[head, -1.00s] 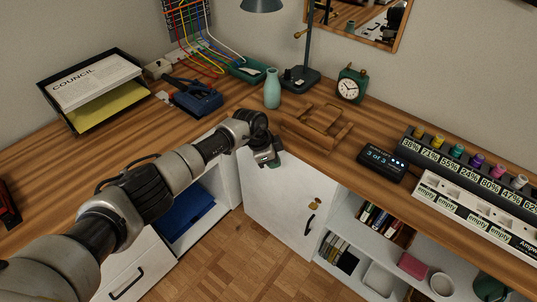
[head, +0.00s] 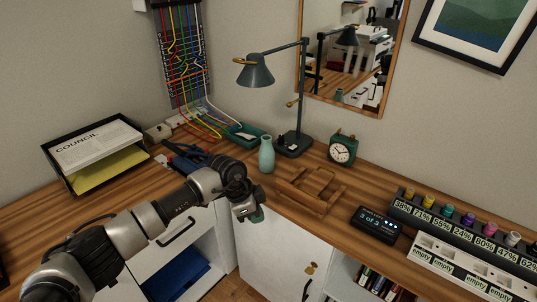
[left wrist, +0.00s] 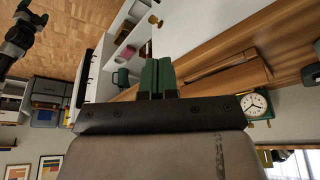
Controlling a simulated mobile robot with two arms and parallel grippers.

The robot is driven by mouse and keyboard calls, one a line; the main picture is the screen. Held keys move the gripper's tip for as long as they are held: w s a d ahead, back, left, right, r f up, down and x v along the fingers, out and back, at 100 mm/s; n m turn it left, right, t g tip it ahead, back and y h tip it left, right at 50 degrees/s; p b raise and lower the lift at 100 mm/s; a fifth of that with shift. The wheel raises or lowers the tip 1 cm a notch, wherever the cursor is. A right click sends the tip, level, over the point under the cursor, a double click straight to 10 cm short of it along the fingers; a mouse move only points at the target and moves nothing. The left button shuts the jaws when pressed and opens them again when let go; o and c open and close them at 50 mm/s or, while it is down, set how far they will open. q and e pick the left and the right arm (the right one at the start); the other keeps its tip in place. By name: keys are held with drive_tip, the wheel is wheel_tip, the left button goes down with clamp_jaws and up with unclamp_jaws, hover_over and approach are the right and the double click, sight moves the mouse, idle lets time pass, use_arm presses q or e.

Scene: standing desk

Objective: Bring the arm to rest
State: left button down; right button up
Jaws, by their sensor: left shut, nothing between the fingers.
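My left arm reaches in from the lower left of the head view. Its gripper (head: 250,213) is in front of the desk edge, above the white cabinet door, below the teal vase and left of the wooden holder. In the left wrist view its two green fingers (left wrist: 157,76) are together with nothing between them. The right gripper does not show in the head view.
The wooden desk carries a teal vase (head: 266,155), wooden holder (head: 311,190), green clock (head: 342,150), lamp (head: 292,142), display box (head: 376,224) and paper tray (head: 97,155). The white cabinet door (head: 285,258) is below the gripper. A drawer and open shelf are at left.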

use_arm(q)
drive_tip(key=s+d+f+t+h, duration=0.1)
drive_tip(key=s+d+f+h, duration=0.35)
drive_tip(key=f+h, duration=0.45)
drive_tip(key=s+a+f+n+t+y, duration=0.3)
drive_tip(key=a+f+n, duration=0.1)
drive_tip(key=f, duration=0.4)
drive_tip(key=s+a+f+n+t+y, duration=0.2)
drive_tip(key=s+a+f+n+t, duration=0.15)
drive_tip(key=f, duration=0.45)
drive_tip(key=s+a+f+n+t+y, duration=0.2)
drive_tip(key=s+a+f+n+y, duration=0.15)
drive_tip(key=f, duration=0.45)
drive_tip(key=s+a+f+n+g+y, duration=0.1)
drive_tip(key=s+a+f+g, duration=0.2)
drive_tip(key=s, duration=0.9)
drive_tip(key=s+a+f+g+y, duration=0.2)
drive_tip(key=s+f, duration=0.5)
drive_tip(key=s, duration=0.5)
drive_tip(key=s+a+f+n+g+y, duration=0.1)
drive_tip(key=s+a+f+g, duration=0.3)
drive_tip(key=s, duration=0.9)
drive_tip(key=shift+f+n+y, duration=0.3)
drive_tip(key=shift+f+y, duration=0.15)
drive_tip(key=shift+f, duration=0.05)
